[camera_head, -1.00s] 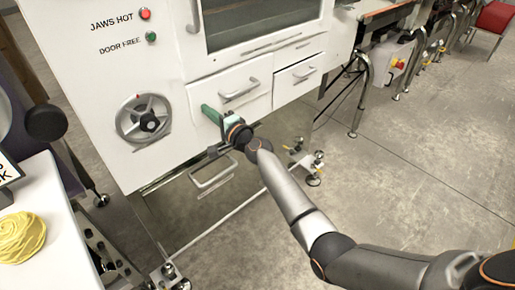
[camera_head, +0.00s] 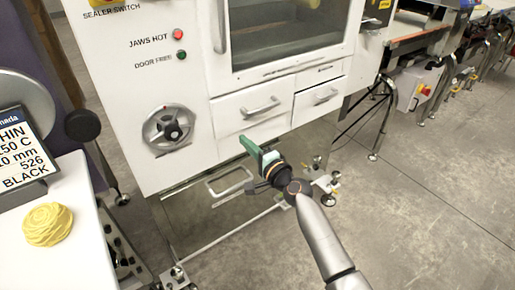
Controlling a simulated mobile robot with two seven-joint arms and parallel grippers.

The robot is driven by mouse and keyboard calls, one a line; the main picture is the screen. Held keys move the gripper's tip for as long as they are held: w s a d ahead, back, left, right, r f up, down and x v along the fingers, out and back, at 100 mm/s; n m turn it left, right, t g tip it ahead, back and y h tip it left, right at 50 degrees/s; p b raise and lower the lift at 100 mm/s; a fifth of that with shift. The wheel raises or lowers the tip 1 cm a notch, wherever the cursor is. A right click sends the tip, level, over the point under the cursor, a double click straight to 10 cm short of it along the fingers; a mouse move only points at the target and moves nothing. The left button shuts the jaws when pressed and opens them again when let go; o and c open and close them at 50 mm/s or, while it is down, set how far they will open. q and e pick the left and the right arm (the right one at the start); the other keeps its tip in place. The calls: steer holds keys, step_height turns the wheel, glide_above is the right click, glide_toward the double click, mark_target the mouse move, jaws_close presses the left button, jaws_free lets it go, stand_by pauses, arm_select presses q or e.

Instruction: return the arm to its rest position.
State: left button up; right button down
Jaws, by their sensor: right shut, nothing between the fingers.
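My right gripper (camera_head: 254,152), with green fingers, is in front of the white machine's lower front, below the left drawer's handle. It is shut and holds nothing. A gap seems to lie between its tips and the drawer front, but the depth is hard to judge. My right arm (camera_head: 318,235) reaches up to it from the bottom of the view. My left gripper is not in view.
A yellow ball-like bundle (camera_head: 48,225) lies on a white table beside a label display (camera_head: 20,150). Open floor lies right.

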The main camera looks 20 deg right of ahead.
steer(key=s+f+n+g+h, duration=0.1)
steer(key=s+f+n+g, duration=0.2)
steer(key=s+f+n, duration=0.55)
steer(key=s+f+n+g+h, duration=0.15)
steer(key=s+f, duration=0.35)
steer(key=s, duration=0.9)
steer(key=s+f+n+g, duration=0.3)
steer(key=s+f+n, duration=0.3)
steer(key=s, duration=0.5)
arm_select(q)
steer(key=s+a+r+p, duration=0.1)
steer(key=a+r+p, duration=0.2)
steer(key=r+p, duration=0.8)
steer(key=p, duration=0.4)
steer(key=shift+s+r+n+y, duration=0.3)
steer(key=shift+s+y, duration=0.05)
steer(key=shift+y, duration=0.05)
arm_select(e)
steer(key=s+d+r+h, duration=0.1)
steer(key=s+d+r, duration=0.1)
steer(key=r, duration=0.8)
steer(key=shift+s+d+r, duration=0.2)
steer(key=shift+d, duration=0.5)
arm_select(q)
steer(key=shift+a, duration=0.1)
arm_select(e)
steer(key=shift+a, duration=0.1)
